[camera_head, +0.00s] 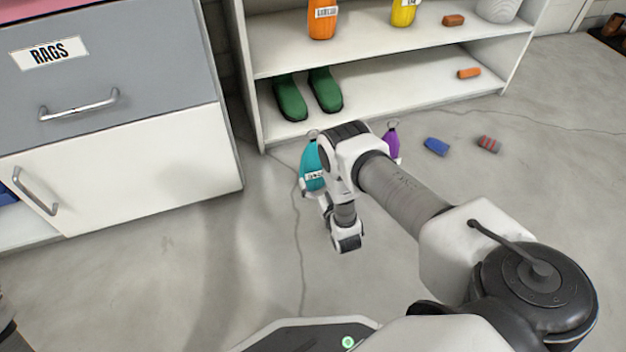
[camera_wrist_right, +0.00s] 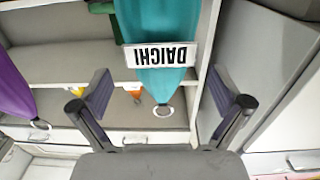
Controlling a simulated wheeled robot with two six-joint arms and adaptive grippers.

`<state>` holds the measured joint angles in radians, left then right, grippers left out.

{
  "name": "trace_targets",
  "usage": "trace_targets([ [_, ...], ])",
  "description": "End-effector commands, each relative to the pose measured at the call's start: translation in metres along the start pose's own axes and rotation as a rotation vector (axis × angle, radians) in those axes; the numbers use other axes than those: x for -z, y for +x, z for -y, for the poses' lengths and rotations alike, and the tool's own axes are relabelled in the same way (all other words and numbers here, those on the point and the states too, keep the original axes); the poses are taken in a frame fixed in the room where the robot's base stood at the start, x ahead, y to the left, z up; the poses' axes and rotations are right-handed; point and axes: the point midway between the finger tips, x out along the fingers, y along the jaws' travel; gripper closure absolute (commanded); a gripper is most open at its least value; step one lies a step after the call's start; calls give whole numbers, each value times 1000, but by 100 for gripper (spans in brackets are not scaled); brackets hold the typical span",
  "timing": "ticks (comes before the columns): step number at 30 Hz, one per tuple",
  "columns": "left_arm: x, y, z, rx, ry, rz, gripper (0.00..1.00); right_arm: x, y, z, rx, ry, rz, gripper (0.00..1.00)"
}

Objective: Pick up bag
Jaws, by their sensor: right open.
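A teal bag (camera_head: 311,158) with a white label and a metal ring at its top stands on the floor in front of the shelf. It is partly hidden by my right arm in the head view. In the right wrist view the teal bag (camera_wrist_right: 160,25) appears upside down, with its label reading DAICHI and its ring low in the picture. My right gripper (camera_wrist_right: 161,92) is open and empty, its fingers either side of the bag's ring end in that view; contact cannot be told. A purple bag (camera_head: 392,143) stands behind my right arm, and its edge shows in the wrist view (camera_wrist_right: 14,80). My left gripper is out of view.
Green boots (camera_head: 325,90) stand on the lower shelf (camera_head: 400,92). A blue block (camera_head: 437,146) and a striped block (camera_head: 488,144) lie on the floor at right. A cabinet labelled RAGS (camera_head: 95,130) stands at left.

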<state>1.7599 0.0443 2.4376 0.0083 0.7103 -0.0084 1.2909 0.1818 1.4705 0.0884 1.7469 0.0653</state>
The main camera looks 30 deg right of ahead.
Motion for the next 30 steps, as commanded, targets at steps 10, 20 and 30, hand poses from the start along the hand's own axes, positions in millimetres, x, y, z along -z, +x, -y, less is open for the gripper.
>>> trace_targets([
  [10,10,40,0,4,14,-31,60,-3,56,1,1,1,1,0],
  [20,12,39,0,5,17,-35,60,1,61,1,1,0,5,25],
  [30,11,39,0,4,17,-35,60,2,61,1,1,0,4,87],
])
